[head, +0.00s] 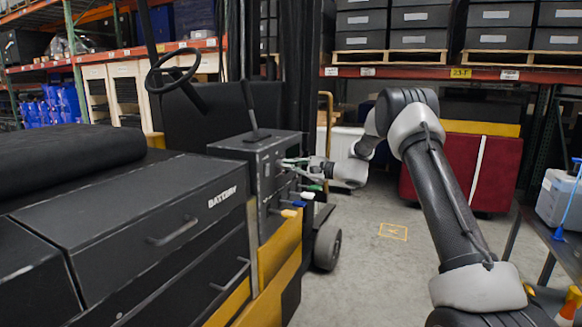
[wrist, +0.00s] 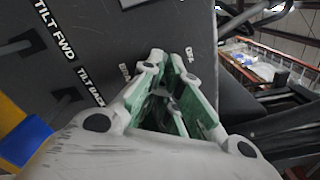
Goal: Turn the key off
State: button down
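The forklift's dark control box (head: 262,160) stands left of centre in the head view, with several coloured levers on its side. My gripper (head: 287,163) is at that side, above the levers. In the wrist view my gripper (wrist: 169,68) points at the dark panel (wrist: 100,25). Its green-padded fingers are apart, with a dark gap between them. The tips are close to the panel, by small white labels that I cannot fully read. The key cannot be made out clearly; the fingers hide the spot between the tips.
Levers with blue (head: 307,195) and white ends stick out below my gripper. A blue lever end (wrist: 25,140) shows at lower left in the wrist view. The steering wheel (head: 173,70) is at upper left. The floor (head: 370,265) right of the forklift is clear.

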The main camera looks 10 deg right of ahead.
jog(key=n, duration=0.6)
jog(key=shift+n, duration=0.3)
dwell(0.4)
jog(key=c, duration=1)
grip_release()
jog(key=v, duration=1.2)
